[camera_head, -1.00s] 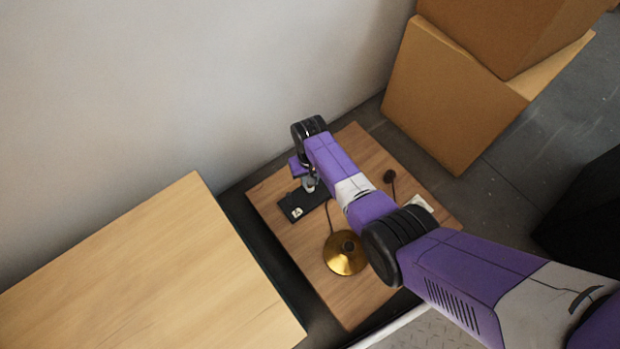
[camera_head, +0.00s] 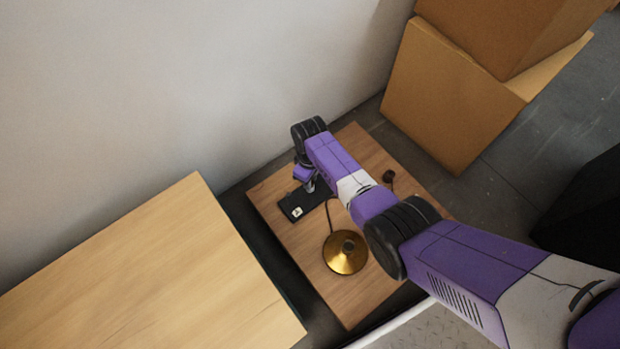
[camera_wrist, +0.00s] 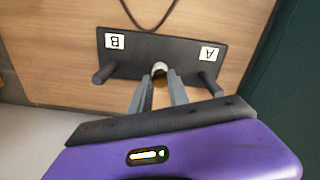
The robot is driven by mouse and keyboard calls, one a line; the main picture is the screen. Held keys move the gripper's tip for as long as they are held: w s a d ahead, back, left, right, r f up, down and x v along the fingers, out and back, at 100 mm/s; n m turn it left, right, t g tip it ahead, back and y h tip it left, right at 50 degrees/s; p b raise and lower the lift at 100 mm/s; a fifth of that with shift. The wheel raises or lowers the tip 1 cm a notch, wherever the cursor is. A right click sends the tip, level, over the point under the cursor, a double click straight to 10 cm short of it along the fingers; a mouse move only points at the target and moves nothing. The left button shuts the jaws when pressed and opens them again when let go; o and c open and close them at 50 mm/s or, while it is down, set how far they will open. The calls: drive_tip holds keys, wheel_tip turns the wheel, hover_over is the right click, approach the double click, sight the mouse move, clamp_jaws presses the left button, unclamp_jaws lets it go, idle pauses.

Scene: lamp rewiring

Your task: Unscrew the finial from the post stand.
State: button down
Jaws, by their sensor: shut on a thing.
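The post stand (camera_head: 290,208) is a black plate on the wooden table, with white labels A and B in the wrist view (camera_wrist: 135,46). A short dark post stands by label A (camera_wrist: 209,82) and another by label B (camera_wrist: 103,73); both tops look bare. My gripper (camera_wrist: 160,76) is between these two posts, its fingers shut on a small pale and brassy piece, seemingly the finial (camera_wrist: 159,67). The fingers hide most of it. I cannot tell whether it sits on a post or hangs free. In the head view my gripper (camera_head: 310,187) is over the stand.
A brass lamp base (camera_head: 345,256) with a dark cord stands on the wooden table (camera_head: 350,305) in front of the stand. A small dark knob-like thing (camera_head: 388,177) is to the right. A pale table (camera_head: 140,270) is at left, a wall behind, cardboard boxes (camera_head: 450,95) at back right.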

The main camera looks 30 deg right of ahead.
drive_tip(key=n, duration=0.4)
drive_tip(key=shift+n, duration=1.2)
drive_tip(key=shift+n, duration=0.5)
drive_tip(key=n, duration=0.3)
drive_tip(key=shift+n+p, duration=0.35)
drive_tip(key=shift+n, duration=0.05)
drive_tip(key=n, duration=0.3)
drive_tip(key=c, duration=1.2)
unclamp_jaws()
drive_tip(key=shift+o, duration=0.2)
